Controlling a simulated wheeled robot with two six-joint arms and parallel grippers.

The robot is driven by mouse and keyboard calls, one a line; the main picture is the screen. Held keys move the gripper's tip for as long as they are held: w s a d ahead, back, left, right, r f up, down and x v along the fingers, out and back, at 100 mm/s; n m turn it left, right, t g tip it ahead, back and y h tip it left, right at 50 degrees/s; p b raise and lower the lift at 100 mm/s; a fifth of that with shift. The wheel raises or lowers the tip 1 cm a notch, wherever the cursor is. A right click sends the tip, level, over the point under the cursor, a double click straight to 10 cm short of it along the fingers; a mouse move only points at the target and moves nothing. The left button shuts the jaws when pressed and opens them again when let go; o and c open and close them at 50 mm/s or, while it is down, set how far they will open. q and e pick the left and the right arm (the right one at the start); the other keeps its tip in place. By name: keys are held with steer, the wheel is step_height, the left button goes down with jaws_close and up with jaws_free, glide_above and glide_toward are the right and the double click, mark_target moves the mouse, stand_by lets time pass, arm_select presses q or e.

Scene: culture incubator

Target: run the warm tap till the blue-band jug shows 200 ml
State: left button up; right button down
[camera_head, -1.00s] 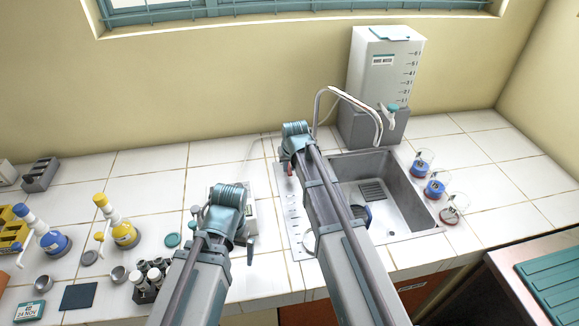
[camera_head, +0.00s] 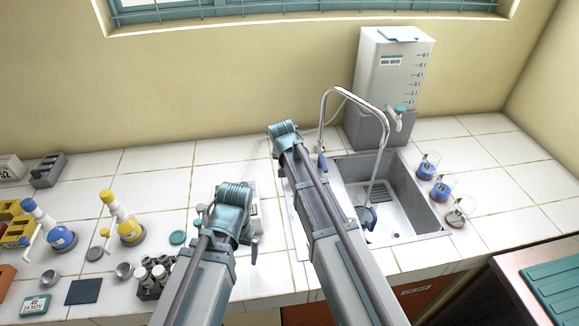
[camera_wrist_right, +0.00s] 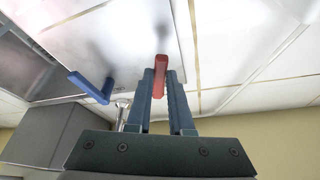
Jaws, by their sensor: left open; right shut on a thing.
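The blue-band jug (camera_head: 367,217) stands in the sink (camera_head: 413,205), partly hidden by my right arm; its level cannot be read. A thin water stream (camera_head: 372,181) falls from the curved tap spout (camera_head: 381,125) towards it. In the right wrist view, my right gripper (camera_wrist_right: 161,80) is shut on the red tap lever (camera_wrist_right: 161,73). The blue tap lever (camera_wrist_right: 91,88) is beside it, free; it also shows in the head view (camera_head: 321,161). In the head view, my right gripper's fingers are hidden behind its wrist. My left gripper (camera_head: 252,244) is open over the counter, apart from the jug.
A water container (camera_head: 392,70) stands behind the sink. Several small jugs (camera_head: 439,189) line the sink's right side. Wash bottles (camera_head: 126,228) and a tube rack (camera_head: 151,280) occupy the left counter. A pale device (camera_head: 255,211) sits behind my left gripper.

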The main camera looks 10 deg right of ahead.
steer(key=c, duration=0.8)
jaws_free()
arm_select(q)
steer(key=shift+r, duration=0.1)
arm_select(e)
steer(key=shift+r, duration=0.15)
arm_select(q)
step_height(320, 180, up, 12)
steer(key=p, duration=1.2)
steer(key=shift+r+p, duration=0.25)
steer(key=shift+p, duration=0.15)
arm_select(e)
steer(key=v, duration=1.3)
steer(key=shift+s+r, duration=0.2)
